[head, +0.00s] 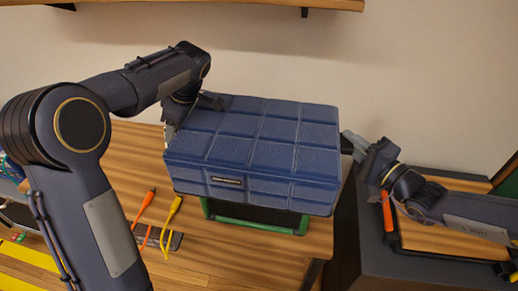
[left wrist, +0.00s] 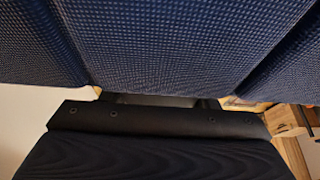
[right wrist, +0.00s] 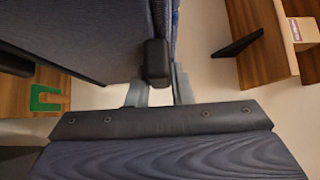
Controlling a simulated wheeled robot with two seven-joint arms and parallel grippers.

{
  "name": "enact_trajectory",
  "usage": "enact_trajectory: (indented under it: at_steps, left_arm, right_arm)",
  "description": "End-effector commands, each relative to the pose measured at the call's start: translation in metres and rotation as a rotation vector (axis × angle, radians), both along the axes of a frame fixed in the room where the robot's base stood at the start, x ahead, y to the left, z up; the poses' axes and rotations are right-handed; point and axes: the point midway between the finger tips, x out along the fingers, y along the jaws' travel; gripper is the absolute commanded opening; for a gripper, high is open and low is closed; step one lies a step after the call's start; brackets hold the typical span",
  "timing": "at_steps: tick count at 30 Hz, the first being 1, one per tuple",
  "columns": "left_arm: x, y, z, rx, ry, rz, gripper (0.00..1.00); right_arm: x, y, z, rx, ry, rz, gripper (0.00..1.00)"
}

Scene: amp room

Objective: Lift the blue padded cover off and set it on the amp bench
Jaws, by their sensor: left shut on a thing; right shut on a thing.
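The blue padded cover (head: 255,140) is a box shape with quilted panels and a small dark label on its front. It is level, over a black and green thing (head: 255,217) on the wooden bench (head: 190,262); I cannot tell how much of that thing is inside it. My left gripper (head: 172,130) is shut on the cover's left side; in the left wrist view the cover (left wrist: 170,40) hides its fingertips. My right gripper (head: 348,142) is shut at the cover's right side, its fingers (right wrist: 158,88) around a black tab (right wrist: 157,58).
Orange and yellow cables (head: 170,215) lie on the bench left of the cover. A dark surface with a wooden panel (head: 430,235) is at the right, with an orange-handled tool (head: 387,212). A wooden shelf (head: 230,4) crosses the wall above.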

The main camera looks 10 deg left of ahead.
Motion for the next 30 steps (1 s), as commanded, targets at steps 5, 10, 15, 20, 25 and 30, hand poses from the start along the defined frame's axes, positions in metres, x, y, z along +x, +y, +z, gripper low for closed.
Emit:
enact_trajectory:
  at_steps: [5,10,15,20,25,30]
  left_arm:
    - [0.0,0.0,0.033,0.001,-0.003,0.001,0.0]
    - [0.0,0.0,0.057,0.001,-0.003,0.001,0.0]
    - [0.0,0.001,0.08,0.001,-0.002,0.001,0.0]
    - [0.0,0.001,0.103,0.001,-0.002,0.001,0.0]
    - [0.0,0.001,0.121,0.001,-0.002,0.001,0.0]
    - [0.0,0.001,0.128,0.001,-0.002,0.001,0.0]
  right_arm:
    - [0.0,0.0,0.033,0.001,-0.003,0.001,0.0]
    - [0.0,0.0,0.057,0.001,-0.003,0.0,0.0]
    - [0.0,0.0,0.081,0.001,-0.003,0.0,0.0]
    - [0.0,0.0,0.103,0.001,-0.003,0.0,0.0]
    - [0.0,0.0,0.122,0.001,-0.003,0.0,0.0]
    - [0.0,0.0,0.129,0.001,-0.002,0.0,0.0]
